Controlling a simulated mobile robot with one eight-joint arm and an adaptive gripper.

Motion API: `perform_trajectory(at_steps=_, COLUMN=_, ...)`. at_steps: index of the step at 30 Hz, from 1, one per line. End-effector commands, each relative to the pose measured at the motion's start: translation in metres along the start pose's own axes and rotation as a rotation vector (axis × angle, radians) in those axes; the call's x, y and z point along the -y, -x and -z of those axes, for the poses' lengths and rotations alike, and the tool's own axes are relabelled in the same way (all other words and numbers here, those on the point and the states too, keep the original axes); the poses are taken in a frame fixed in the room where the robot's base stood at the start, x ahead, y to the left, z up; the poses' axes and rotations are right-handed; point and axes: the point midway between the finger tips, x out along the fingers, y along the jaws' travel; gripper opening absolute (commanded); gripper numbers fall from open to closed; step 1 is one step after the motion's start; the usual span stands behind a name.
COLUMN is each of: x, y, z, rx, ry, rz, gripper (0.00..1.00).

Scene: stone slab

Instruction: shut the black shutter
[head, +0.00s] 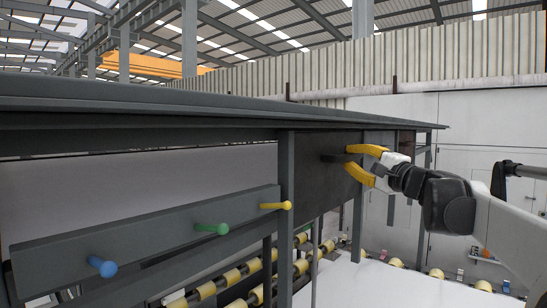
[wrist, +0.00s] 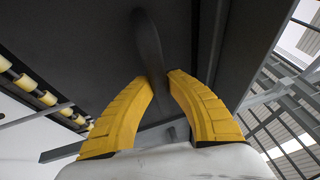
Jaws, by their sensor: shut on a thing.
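The black shutter (head: 314,172) is a flat dark panel under the stone slab, just right of a grey upright post in the head view. A dark handle (head: 335,158) sticks out from its face. In the wrist view the shutter (wrist: 80,55) fills much of the upper picture, with the handle (wrist: 148,42) coming down between the fingers. My gripper (head: 357,165) has yellow fingers closed around the handle from the right; in the wrist view the fingertips (wrist: 160,82) meet at its near end. The fingers hide part of the handle.
The long grey slab (head: 180,100) runs above the shutter. A grey rail (head: 150,236) at front left carries blue (head: 102,266), green (head: 212,228) and yellow (head: 276,205) pegs. Left of the post, the bay under the slab is open. Yellow rollers (head: 232,276) lie below.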

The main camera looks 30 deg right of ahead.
Motion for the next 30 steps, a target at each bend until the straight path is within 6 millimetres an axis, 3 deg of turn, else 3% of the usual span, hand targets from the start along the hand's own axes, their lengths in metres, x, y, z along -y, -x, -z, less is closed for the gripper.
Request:
perform_trajectory(at_steps=7, x=-0.037, y=0.006, z=0.003, rx=-0.001, ry=0.001, rz=-0.001, gripper=0.0)
perform_trajectory(at_steps=21, x=-0.174, y=0.03, z=0.013, rx=-0.001, ry=0.001, rz=-0.001, gripper=0.0)
perform_trajectory(at_steps=30, x=-0.227, y=0.039, z=0.017, rx=0.0, ry=0.001, rz=-0.001, gripper=0.0)
